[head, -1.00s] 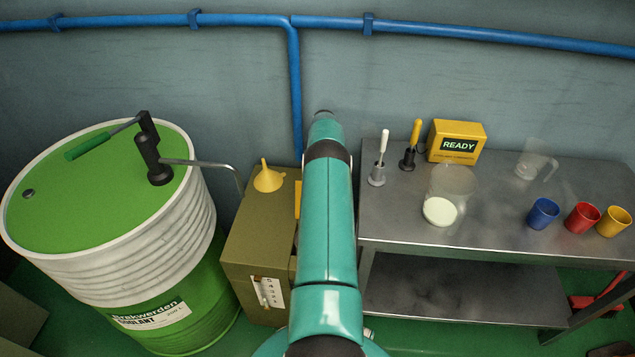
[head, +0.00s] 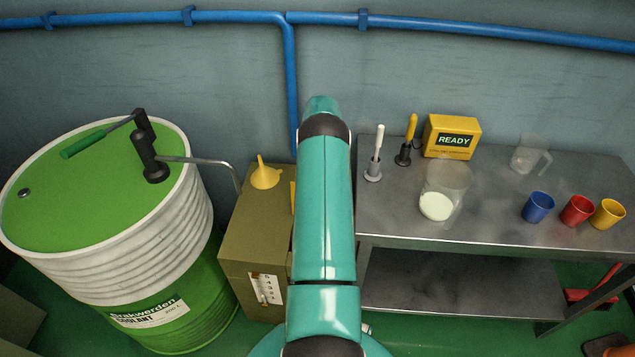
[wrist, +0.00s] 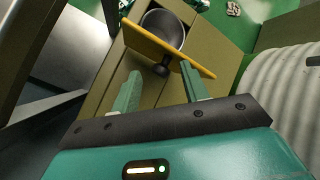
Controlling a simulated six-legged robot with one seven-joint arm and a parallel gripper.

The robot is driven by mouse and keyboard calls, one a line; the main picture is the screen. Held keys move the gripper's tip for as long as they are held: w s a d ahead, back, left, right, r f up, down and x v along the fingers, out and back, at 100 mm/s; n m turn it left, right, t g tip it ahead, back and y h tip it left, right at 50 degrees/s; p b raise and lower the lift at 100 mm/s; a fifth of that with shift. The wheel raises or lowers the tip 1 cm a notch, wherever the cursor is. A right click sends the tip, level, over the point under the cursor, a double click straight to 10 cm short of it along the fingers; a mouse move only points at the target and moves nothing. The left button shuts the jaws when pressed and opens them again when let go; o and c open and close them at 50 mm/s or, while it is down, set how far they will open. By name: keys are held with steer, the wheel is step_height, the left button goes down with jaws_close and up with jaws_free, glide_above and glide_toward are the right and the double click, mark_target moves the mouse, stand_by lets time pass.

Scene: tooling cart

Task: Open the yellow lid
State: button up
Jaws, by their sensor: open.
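The yellow lid (wrist: 172,50) is on the olive box (wrist: 115,80) in the wrist view. It shows as a thin slab seen nearly edge-on, raised from the box top, with a grey round opening visible beyond it. In the head view only a yellow sliver of the lid (head: 293,197) shows beside my arm, and my gripper is hidden.
A yellow funnel (head: 264,178) stands on the olive box. A green and white drum (head: 190,225) with a pump is at the left. At the right, a steel cart (head: 400,225) holds a jug (head: 437,205), several cups and a yellow READY box (head: 453,137). A blue pipe (head: 294,90) runs down the wall.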

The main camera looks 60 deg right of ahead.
steer(key=s+a+r, duration=0.6)
steer(key=a+r, duration=0.2)
steer(key=a, duration=0.2)
steer(key=shift+s+a, duration=0.2)
steer(key=shift+s, duration=0.1)
stand_by(0.4)
steer(key=w+a+r+n+t+h, duration=0.1)
steer(key=w+a+r+h, duration=0.3)
steer(key=a+r, duration=0.45)
steer(key=w+a+r+n+t+h, duration=0.1)
steer(key=w+a+r+h, duration=0.1)
steer(key=w+a+r, duration=0.55)
steer(key=s+a+r+t, duration=0.2)
steer(key=s+a, duration=0.1)
steer(key=a, duration=0.5)
steer(key=s+a+r+n+t, duration=0.1)
steer(key=s+a+r+t, duration=0.1)
steer(key=a, duration=0.7)
steer(key=s+a+r+n+t, duration=0.1)
steer(key=s+a+r, duration=0.3)
steer(key=a, duration=0.5)
steer(key=shift+s+t+h, duration=0.2)
steer(key=shift+t+h, duration=0.2)
steer(key=shift+t, duration=0.3)
steer(key=shift+c, duration=1)
